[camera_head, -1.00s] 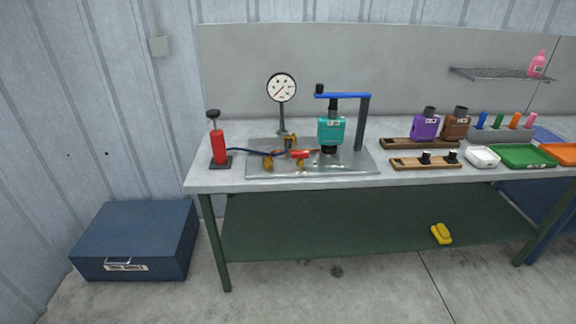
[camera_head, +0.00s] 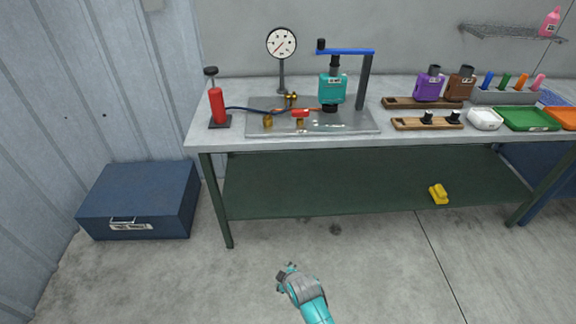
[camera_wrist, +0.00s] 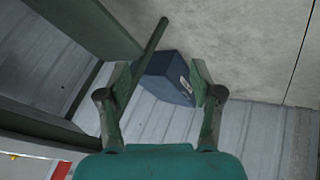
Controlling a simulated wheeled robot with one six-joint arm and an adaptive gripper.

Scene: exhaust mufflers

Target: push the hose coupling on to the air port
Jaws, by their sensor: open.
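A dark blue hose (camera_head: 247,109) runs from a red hand pump (camera_head: 217,105) to a metal plate (camera_head: 355,127) on the bench. Brass fittings (camera_head: 268,121) and a small red piece (camera_head: 300,113) lie near its end on the plate. Which of these is the coupling and which the air port is too small to tell. My gripper (camera_head: 286,272) is low in front of the bench, well apart from the hose. In the wrist view its two fingers (camera_wrist: 160,72) are spread with nothing between them; a blue box (camera_wrist: 168,77) shows beyond.
A round gauge (camera_head: 281,43) and a teal canister (camera_head: 333,88) under a blue-handled clamp (camera_head: 345,51) stand at the plate. Wooden racks (camera_head: 427,123) and trays are to the right. The bench's front edge (camera_head: 300,146) and green lower shelf (camera_head: 330,185) face my gripper. Open floor surrounds it.

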